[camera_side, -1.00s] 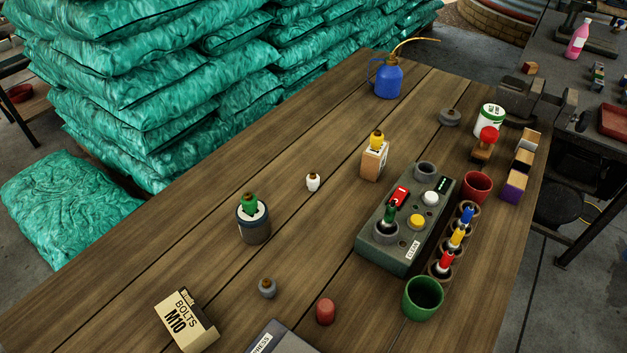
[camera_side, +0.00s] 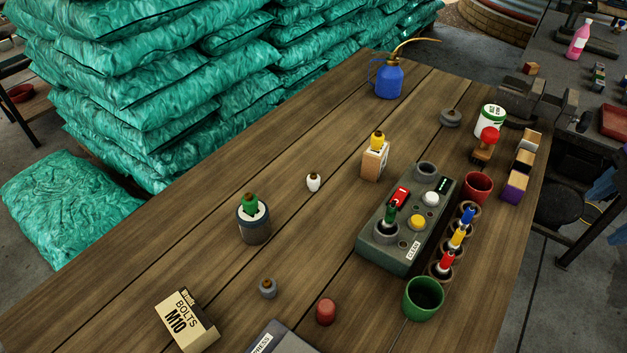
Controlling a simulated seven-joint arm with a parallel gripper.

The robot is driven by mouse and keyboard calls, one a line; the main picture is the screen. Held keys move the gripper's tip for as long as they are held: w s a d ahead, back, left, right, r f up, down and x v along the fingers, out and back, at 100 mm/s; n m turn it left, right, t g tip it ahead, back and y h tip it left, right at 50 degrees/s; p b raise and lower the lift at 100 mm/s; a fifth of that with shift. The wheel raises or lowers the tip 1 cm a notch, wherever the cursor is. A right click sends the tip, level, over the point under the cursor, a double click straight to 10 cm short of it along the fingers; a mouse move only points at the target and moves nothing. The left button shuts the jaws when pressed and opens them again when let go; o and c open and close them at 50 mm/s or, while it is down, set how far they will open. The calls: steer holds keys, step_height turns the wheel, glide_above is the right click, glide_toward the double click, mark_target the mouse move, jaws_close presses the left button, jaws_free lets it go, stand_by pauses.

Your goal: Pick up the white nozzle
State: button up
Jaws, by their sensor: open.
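The white nozzle (camera_side: 313,182) stands upright on the wooden table, near the middle of the view. It is small, with a white body and a brown tip. Bare wood surrounds it, and nothing touches it. My gripper is not in view.
A can with a green nozzle (camera_side: 254,222) stands left of the white nozzle, and a box with a yellow nozzle (camera_side: 374,160) stands right. A grey nozzle (camera_side: 268,288), red cap (camera_side: 326,311) and bolts box (camera_side: 186,321) are nearer. A grey control box (camera_side: 385,250) stands at right.

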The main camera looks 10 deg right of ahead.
steer(key=w+a+n+t+h, duration=0.1)
steer(key=w+a+n+t, duration=0.2)
steer(key=w+a+n, duration=0.45)
steer(key=w+a+n+t+h, duration=0.1)
steer(key=w+a+n+t, duration=0.3)
steer(key=a, duration=0.6)
steer(key=w+a+n+t+y, duration=0.3)
steer(key=a+n, duration=0.5)
steer(key=a, duration=1)
steer(key=shift+t+h, duration=0.3)
steer(key=shift+t, duration=0.4)
steer(key=f, duration=1.2)
steer(key=shift+w+d+f, duration=0.1)
steer(key=shift+w+f, duration=0.15)
steer(key=shift+f, duration=0.1)
steer(key=shift+w+f, duration=0.2)
steer(key=shift+w, duration=0.1)
glide_toward(314, 179)
steer(key=x, duration=0.5)
steer(key=shift+d+f, duration=0.1)
steer(key=shift+d, duration=0.2)
steer(key=shift+a+x, duration=0.15)
steer(key=shift+x, duration=1.3)
steer(key=shift+a+x, duration=0.1)
steer(key=shift+x, duration=1.35)
steer(key=c, duration=1)
